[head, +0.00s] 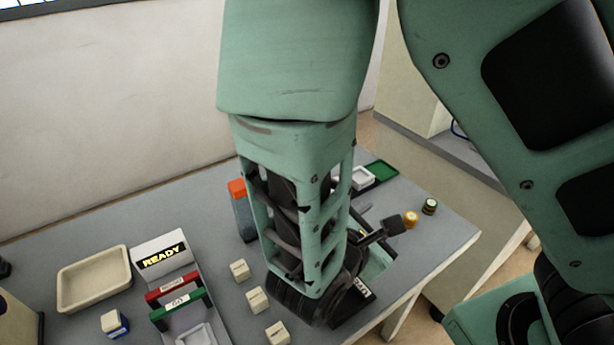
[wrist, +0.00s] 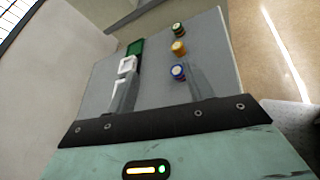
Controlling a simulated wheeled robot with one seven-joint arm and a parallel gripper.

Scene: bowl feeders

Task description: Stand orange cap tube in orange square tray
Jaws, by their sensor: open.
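The orange cap tube (wrist: 178,47) stands on the grey table in the wrist view, between a green-capped tube (wrist: 178,27) and a blue-capped tube (wrist: 178,72). It also shows in the head view (head: 411,219), right of my arm. My gripper (wrist: 160,76) is open, with its two fingers apart and nothing held. The orange cap tube lies beyond the fingertips, and the blue-capped tube appears close to the right finger. In the head view my arm hides most of the gripper. I cannot make out an orange square tray in either view.
A green tray (wrist: 135,47) and a white tray (wrist: 128,63) lie left of the tubes. A box with an orange top (head: 238,190) stands left of my arm. Several pale cubes, a READY sign (head: 163,260) and a cream tray (head: 94,279) occupy the table's left.

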